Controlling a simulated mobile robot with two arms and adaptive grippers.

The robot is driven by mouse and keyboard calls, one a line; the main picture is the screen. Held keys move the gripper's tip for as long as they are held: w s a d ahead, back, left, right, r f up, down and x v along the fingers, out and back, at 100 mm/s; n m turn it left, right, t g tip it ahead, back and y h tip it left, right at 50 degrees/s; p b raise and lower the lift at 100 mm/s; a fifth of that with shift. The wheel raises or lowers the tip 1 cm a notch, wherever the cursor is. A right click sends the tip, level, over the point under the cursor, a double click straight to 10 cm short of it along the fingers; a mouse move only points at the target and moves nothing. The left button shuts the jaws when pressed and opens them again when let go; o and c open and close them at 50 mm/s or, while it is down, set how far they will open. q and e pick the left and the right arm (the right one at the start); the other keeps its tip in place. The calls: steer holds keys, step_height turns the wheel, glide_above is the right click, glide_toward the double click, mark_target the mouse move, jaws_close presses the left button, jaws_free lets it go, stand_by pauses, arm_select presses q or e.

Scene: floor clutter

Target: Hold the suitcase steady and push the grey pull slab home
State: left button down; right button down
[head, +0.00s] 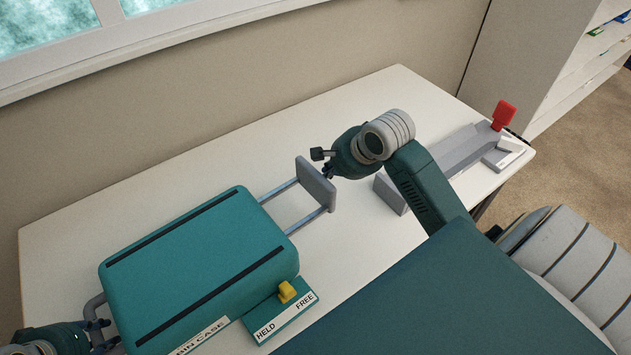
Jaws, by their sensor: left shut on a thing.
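The teal suitcase (195,260) lies flat on the white table, with two dark strips along its top. The grey pull slab (316,184) stands out from its far right end on two metal rods, with a clear gap between slab and case. My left gripper (100,328) is shut on the grey handle (94,308) at the suitcase's left end, partly cut off by the frame. My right gripper (322,163) is at the slab's upper right side, its fingers apart and nothing seen between them. One finger is close to the slab; I cannot tell whether they touch.
A yellow knob (287,291) sits on a teal plate marked HELD and FREE beside the suitcase, seemingly nearer FREE. A grey channel-shaped fixture (449,154) with a red piece (503,114) stands at the table's right. The table (120,222) behind the suitcase is clear.

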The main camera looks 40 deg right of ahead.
mark_target(318, 178)
arm_select(q)
steer(key=shift+s+d+f, duration=0.1)
steer(key=shift+d+f, duration=0.05)
arm_select(e)
steer(key=shift+s+a+f, duration=0.1)
steer(key=shift+s+a, duration=0.05)
steer(key=shift+a, duration=1.7)
steer(key=a, duration=0.7)
steer(key=shift+s, duration=0.25)
steer(key=shift+a, duration=1.1)
steer(key=shift+d, duration=1.4)
